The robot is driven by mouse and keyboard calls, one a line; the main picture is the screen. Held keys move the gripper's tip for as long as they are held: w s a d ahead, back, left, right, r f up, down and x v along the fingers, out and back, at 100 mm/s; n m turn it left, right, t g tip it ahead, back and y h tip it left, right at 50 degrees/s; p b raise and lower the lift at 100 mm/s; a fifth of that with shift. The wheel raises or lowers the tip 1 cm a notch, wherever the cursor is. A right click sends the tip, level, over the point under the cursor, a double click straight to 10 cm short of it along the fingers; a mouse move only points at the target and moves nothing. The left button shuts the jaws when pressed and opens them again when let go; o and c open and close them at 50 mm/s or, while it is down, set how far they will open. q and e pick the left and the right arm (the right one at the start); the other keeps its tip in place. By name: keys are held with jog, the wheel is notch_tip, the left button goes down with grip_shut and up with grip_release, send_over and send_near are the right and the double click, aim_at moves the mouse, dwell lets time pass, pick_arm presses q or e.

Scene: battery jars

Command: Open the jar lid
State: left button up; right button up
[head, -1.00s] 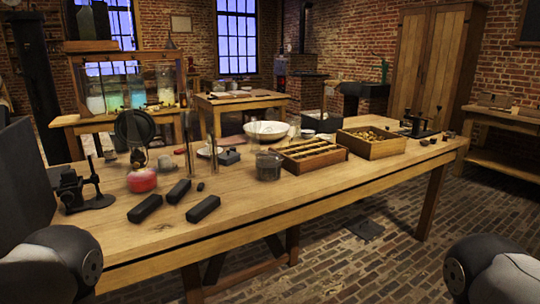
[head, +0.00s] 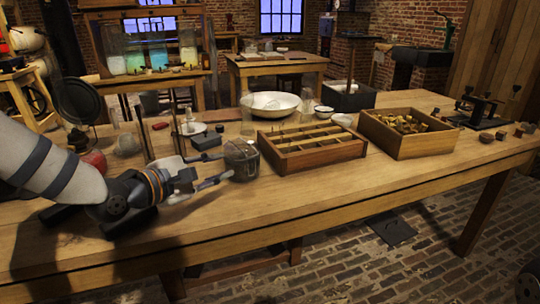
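My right gripper is not in view.
The divided tray (head: 313,158) is right of the jar, and a wooden box of small parts (head: 408,146) stands farther right. A white bowl (head: 271,104) is behind. Glassware and thin rods stand behind my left arm. The table's front edge is clear right of the gripper.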

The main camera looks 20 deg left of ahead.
aim_at(252, 156)
pick_arm(q)
jog(key=x, duration=0.3)
jog(key=b+x, duration=0.1)
jog(key=x, duration=0.2)
jog(key=b+x, duration=0.1)
jog(key=x, duration=0.3)
jog(key=shift+f, duration=0.35)
jog(key=shift+w+d+r, duration=0.1)
jog(key=shift+w+d, duration=0.05)
jog(key=shift+w, duration=0.4)
grip_shut()
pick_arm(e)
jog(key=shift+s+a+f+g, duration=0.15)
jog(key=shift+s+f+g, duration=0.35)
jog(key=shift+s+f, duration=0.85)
